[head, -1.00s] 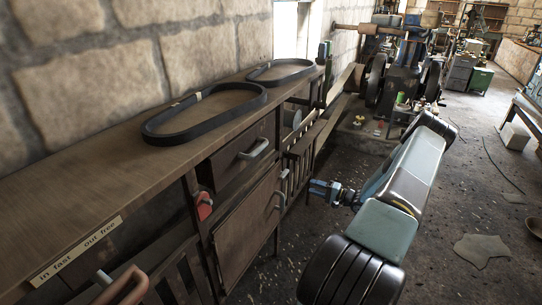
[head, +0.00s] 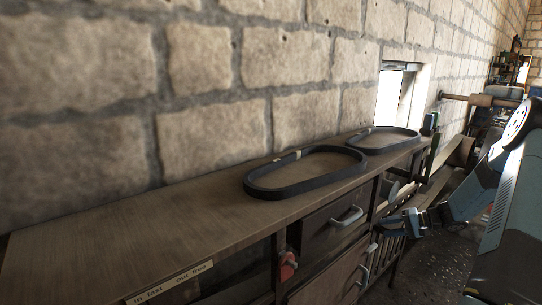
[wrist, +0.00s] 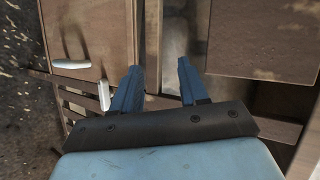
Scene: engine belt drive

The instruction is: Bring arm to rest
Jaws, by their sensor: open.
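My gripper (head: 402,226) is open and empty in the head view, at the right, in front of the cabinet's drawers and below the bench top. In the wrist view my gripper (wrist: 158,85) shows two blue fingers spread apart with nothing between them. They point toward the brown wooden cabinet front (wrist: 235,40). My arm (head: 490,200) reaches in from the right edge of the head view.
A long wooden bench (head: 110,240) runs along the stone wall. Two black belts lie on it, a nearer one (head: 300,178) and a farther one (head: 380,139). Drawer handles (head: 347,216) stick out from its front. Machinery (head: 490,118) stands at the far right.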

